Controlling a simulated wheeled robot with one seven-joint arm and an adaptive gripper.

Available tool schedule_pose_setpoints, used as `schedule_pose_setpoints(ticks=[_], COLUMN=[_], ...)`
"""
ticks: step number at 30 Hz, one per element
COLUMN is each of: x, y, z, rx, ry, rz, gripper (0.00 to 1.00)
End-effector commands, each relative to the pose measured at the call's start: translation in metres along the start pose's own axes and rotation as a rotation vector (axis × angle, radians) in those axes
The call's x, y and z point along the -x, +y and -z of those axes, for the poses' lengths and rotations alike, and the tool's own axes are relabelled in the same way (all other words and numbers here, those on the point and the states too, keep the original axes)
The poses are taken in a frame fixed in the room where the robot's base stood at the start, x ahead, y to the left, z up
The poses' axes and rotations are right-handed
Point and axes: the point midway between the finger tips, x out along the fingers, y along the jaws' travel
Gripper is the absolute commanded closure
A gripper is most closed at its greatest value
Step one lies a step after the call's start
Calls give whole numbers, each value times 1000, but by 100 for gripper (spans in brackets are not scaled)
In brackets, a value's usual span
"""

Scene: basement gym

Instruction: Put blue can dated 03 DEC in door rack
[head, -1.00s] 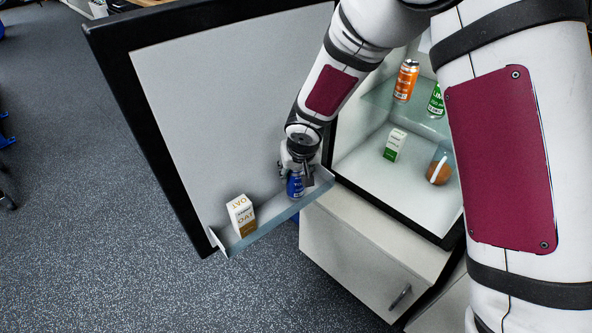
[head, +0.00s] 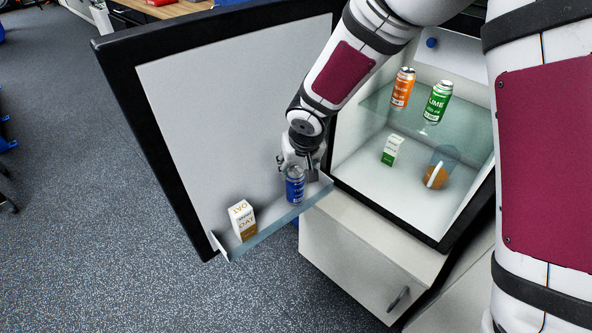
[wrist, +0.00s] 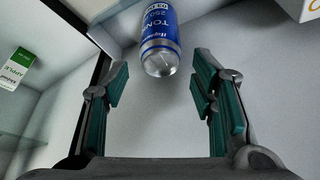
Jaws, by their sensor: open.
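The blue can (head: 295,187) stands upright in the door rack (head: 270,226) of the open fridge door, near the hinge end. My gripper (head: 301,163) is just above and behind the can in the head view. In the wrist view my gripper (wrist: 160,85) is open and empty, its fingers apart and clear of the can.
An oat carton (head: 242,221) stands at the rack's outer end. Inside the fridge, an orange can (head: 402,88) and a green can (head: 437,102) stand on the glass shelf. A small carton (head: 391,151) and a glass with orange contents (head: 437,175) are below.

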Motion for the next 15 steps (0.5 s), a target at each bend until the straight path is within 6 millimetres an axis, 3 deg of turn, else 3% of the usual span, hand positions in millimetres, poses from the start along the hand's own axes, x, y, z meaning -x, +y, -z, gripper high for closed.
schedule_pose_setpoints(ticks=[1, 6, 15], x=[13, 39, 53], y=[0, 0, 0], z=[1, 1, 0], rx=[-2, -1, 1], ry=[3, 1, -1], rz=[1, 1, 0], gripper=[49, 49, 49])
